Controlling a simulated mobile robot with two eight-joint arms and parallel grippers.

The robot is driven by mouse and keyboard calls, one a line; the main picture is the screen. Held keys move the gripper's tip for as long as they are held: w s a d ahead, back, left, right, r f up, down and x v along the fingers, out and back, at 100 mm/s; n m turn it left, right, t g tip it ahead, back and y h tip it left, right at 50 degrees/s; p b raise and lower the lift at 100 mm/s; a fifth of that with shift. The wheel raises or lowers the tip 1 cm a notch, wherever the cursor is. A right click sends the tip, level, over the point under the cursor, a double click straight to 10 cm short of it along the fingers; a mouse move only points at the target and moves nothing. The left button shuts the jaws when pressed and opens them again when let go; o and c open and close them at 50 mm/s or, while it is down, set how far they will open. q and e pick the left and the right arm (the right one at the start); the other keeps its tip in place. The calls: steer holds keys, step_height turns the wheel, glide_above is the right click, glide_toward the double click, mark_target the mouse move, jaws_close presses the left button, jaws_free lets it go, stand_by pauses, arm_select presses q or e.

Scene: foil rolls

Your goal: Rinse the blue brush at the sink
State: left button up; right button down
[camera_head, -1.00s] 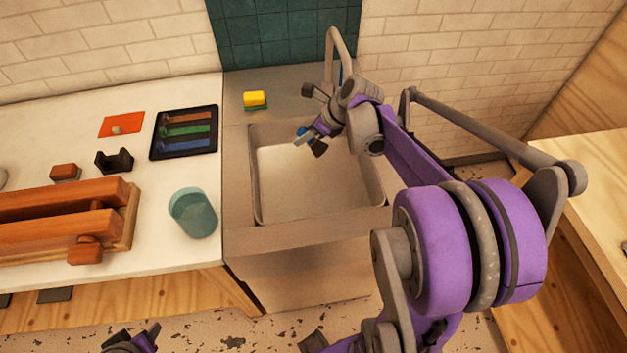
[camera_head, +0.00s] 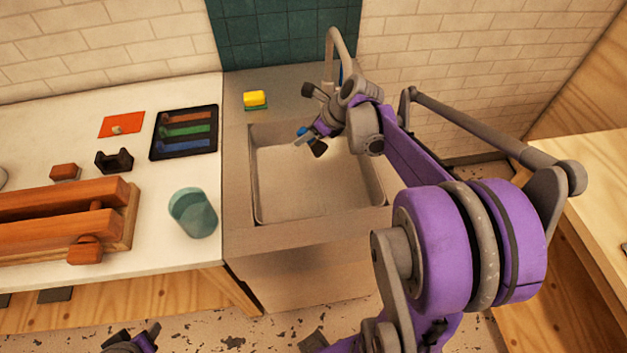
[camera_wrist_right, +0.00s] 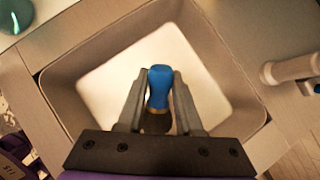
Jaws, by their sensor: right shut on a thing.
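The blue brush (camera_wrist_right: 159,84) is between the fingers of my right gripper (camera_wrist_right: 158,76) in the right wrist view, with its blue handle end showing. The lower part of the brush is hidden by the gripper. In the head view my right gripper (camera_head: 311,140) is over the sink basin (camera_head: 260,203), near its back, and a small blue part of the brush (camera_head: 302,131) shows. The faucet (camera_head: 331,48) rises behind the gripper, partly covered by my arm. My left gripper (camera_head: 142,342) is only partly in view at the bottom left, and its jaws are unclear.
A yellow and green sponge (camera_head: 255,100) lies behind the basin. A teal cup (camera_head: 193,213) stands on the counter left of the sink. Farther left are a black tray (camera_head: 158,150) with coloured strips, a dark holder (camera_head: 114,160), an orange mat (camera_head: 108,128) and a wooden rack (camera_head: 129,235).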

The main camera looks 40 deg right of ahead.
arm_select(q)
steer(key=shift+r, duration=0.1)
arm_select(e)
steer(key=shift+r, duration=0.15)
step_height(320, 180, up, 2)
steer(key=shift+r+p, duration=0.15)
steer(key=shift+p, duration=0.5)
steer(key=shift+w+r+p, duration=0.1)
steer(key=shift+r+p, duration=0.3)
steer(key=shift+r, duration=0.4)
arm_select(q)
steer(key=r, duration=0.1)
steer(key=w+r, duration=0.1)
steer(key=shift+w+r, duration=0.25)
steer(key=shift+r, duration=0.1)
arm_select(e)
steer(key=shift+f, duration=0.1)
arm_select(q)
steer(key=shift+s, duration=0.15)
